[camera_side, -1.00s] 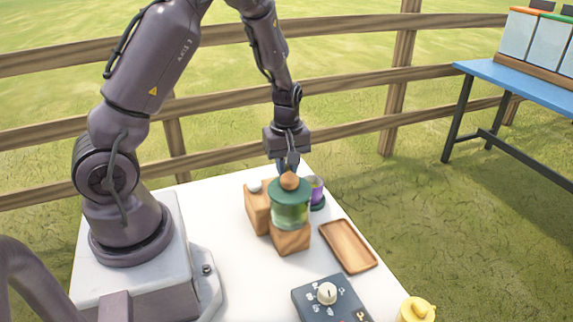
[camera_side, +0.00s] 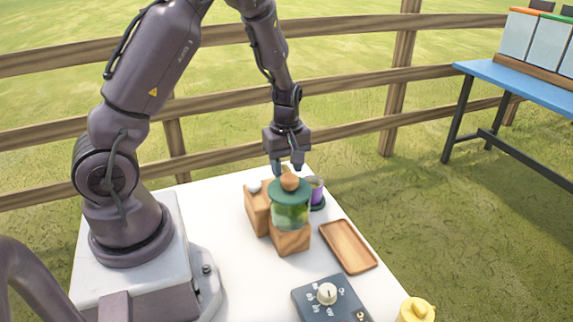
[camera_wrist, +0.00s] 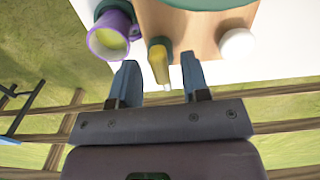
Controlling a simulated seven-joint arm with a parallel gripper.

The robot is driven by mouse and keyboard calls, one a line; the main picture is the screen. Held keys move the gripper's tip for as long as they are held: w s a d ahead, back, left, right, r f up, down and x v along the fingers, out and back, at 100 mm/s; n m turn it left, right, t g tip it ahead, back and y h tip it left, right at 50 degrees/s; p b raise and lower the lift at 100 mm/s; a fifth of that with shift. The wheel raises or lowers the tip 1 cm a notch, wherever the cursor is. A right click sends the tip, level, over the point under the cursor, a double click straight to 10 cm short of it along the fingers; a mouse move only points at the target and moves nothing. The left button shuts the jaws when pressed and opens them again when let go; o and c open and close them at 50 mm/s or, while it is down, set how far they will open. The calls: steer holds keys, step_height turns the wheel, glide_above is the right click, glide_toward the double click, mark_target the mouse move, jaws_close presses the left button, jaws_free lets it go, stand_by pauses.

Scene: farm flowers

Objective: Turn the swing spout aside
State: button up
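The swing spout (camera_wrist: 158,60) shows in the wrist view as a short yellow piece with a dark green top, against the side of a wooden block (camera_wrist: 195,28). In the side view it is hidden behind the green-lidded glass jar (camera_side: 291,212) on its wooden stand (camera_side: 291,241). My gripper (camera_wrist: 160,76) is open, its two blue-grey fingers apart. The spout's tip lies between the fingertip directions, with visible room on both sides. In the side view my gripper (camera_side: 287,167) is just behind the jar.
A purple cup (camera_wrist: 108,36) stands left of the spout in the wrist view. A white knob (camera_wrist: 237,45) is to its right. A wooden tray (camera_side: 348,246), a dark dial panel (camera_side: 331,301) and a yellow object (camera_side: 417,309) are nearer the side camera.

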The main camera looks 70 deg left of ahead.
mark_target(285, 168)
steer(key=shift+r, duration=0.1)
step_height(285, 168, up, 13)
stand_by(0.5)
steer(key=s+d+r+m+t, duration=0.5)
steer(key=s+d+r+m, duration=0.5)
steer(key=d+m, duration=0.5)
steer(key=s+m, duration=0.2)
steer(key=m, duration=0.1)
steer(key=shift+s+r+t, duration=0.2)
steer(key=shift+r+t, duration=0.1)
steer(key=shift+r, duration=0.1)
